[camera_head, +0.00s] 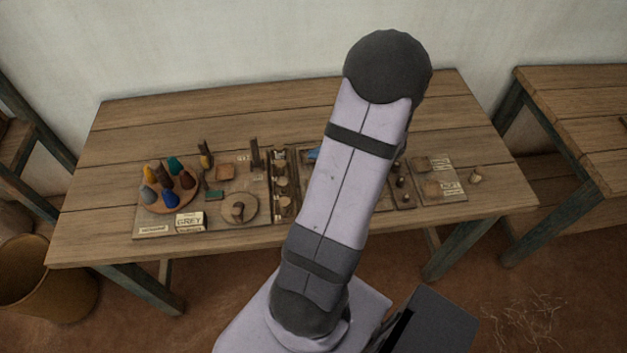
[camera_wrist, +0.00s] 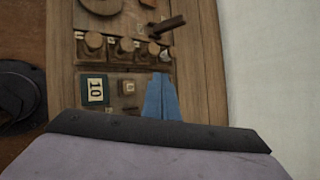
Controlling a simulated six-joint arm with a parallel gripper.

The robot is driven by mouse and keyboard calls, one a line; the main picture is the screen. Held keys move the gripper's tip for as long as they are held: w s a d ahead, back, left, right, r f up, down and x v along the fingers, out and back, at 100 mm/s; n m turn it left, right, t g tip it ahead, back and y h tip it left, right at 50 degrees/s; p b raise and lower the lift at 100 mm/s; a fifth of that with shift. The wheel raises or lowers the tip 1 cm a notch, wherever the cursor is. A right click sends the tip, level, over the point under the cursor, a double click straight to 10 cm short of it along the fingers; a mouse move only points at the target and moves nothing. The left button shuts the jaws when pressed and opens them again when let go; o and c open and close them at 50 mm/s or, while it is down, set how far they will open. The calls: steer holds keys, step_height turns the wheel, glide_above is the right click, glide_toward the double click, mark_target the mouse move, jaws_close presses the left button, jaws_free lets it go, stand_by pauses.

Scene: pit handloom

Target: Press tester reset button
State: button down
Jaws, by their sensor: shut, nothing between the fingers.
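My gripper (camera_wrist: 161,77) shows in the wrist view as two blue fingers pressed together, with nothing between them. In the wrist view a dark green plate marked 10 (camera_wrist: 95,89) lies left of the fingers. Between it and the fingers is a small square brown button-like block (camera_wrist: 127,87) on a wooden panel. Which part is the reset button I cannot tell for certain. The fingertips appear right of this block; whether they touch anything is unclear. In the head view my arm hides this part of the table, with only a bit of blue (camera_head: 313,154) showing beside it.
In the wrist view several round wooden knobs (camera_wrist: 126,46) stand in a row above the block, with a dark lever (camera_wrist: 168,25) beyond. On the table (camera_head: 130,125) a round tray holds several coloured cones (camera_head: 171,199), left of a wooden disc (camera_head: 238,210). The table's back strip is clear.

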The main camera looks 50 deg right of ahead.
steer(key=shift+f, duration=0.15)
steer(key=b, duration=0.6)
glide_above(309, 178)
steer(key=s, duration=0.3)
step_height(309, 178, down, 8)
steer(key=shift+r, duration=0.25)
steer(key=shift+f+b, duration=0.45)
steer(key=shift+f, duration=0.1)
steer(key=shift+f+b, duration=0.95)
steer(key=shift+b, duration=0.3)
stand_by(1.6)
steer(key=shift+r, duration=0.1)
stand_by(0.3)
steer(key=shift+r+p, duration=0.7)
steer(key=shift+r, duration=0.2)
steer(key=shift+r+p, duration=1.8)
steer(key=shift+r, duration=0.7)
